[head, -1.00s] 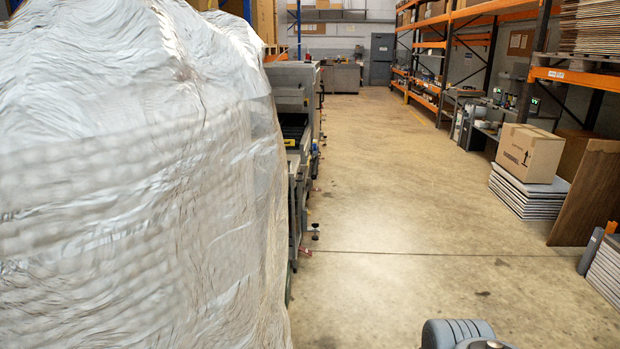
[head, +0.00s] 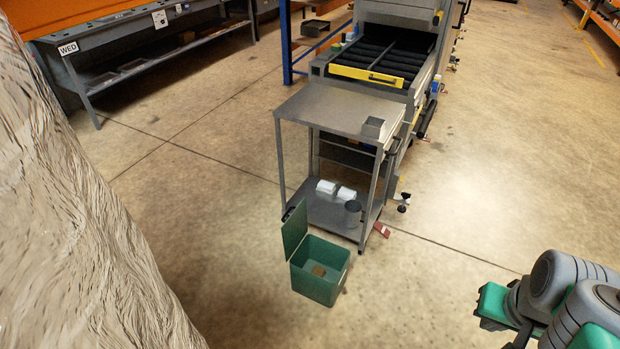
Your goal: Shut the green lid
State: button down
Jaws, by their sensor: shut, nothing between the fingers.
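The green lid (head: 295,229) stands open and nearly upright along the left back edge of a green bin (head: 315,287). Part of my arm shows at the lower right, well apart from the bin and lid. I cannot make out my gripper's fingers in the view.
A steel cart (head: 325,112) stands just behind the bin, with white packs and a grey cup on its lower shelf. A machine with a yellow-fronted tray (head: 366,75) is behind it. A wrapped stack (head: 70,220) fills the left. Floor right of the bin is clear.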

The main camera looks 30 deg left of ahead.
aim_at(294, 229)
jog(key=i, duration=1)
jog(key=u, duration=2.7)
jog(key=i, duration=1.1)
jog(key=u, duration=0.15)
